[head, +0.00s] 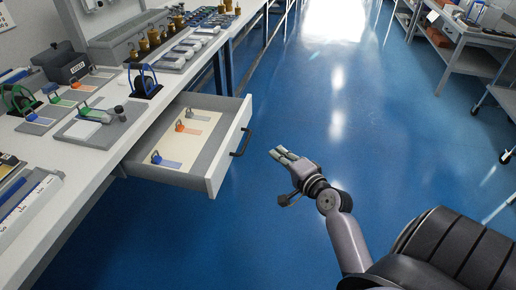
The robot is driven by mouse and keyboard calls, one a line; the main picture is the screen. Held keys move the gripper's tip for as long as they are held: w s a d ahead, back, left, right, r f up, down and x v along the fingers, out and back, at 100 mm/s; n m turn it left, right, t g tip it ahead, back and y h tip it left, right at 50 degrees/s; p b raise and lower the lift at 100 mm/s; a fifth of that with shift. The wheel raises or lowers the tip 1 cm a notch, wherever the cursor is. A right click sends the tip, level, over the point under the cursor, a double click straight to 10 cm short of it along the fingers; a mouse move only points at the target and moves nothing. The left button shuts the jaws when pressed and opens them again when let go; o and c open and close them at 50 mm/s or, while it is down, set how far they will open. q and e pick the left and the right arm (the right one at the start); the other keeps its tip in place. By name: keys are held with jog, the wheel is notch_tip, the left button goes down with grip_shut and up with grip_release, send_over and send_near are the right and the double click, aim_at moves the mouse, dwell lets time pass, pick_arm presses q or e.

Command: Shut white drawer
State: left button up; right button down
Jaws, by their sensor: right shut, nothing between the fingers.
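The white drawer (214,181) stands open under the workbench, pulled out over the blue floor. It has a dark handle (241,142) on its front. Inside lie several small tagged items on a pale liner. My right gripper (284,155) is to the right of the drawer front, apart from it and from the handle, with clear floor showing between. Its fingers are together and empty. My left gripper is not in view.
The white workbench (101,163) on the left carries padlock-like items, brass weights and trays. Blue floor (330,110) lies clear in the middle. Grey shelving carts (458,48) stand at the upper right.

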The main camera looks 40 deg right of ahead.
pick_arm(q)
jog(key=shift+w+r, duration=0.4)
pick_arm(e)
jog(key=w+a+f, duration=0.1)
jog(key=w+a, duration=0.1)
jog(key=w, duration=0.5)
jog(key=shift+w+a+f, duration=0.15)
jog(key=shift+w+f, duration=0.1)
jog(key=shift+f, duration=0.05)
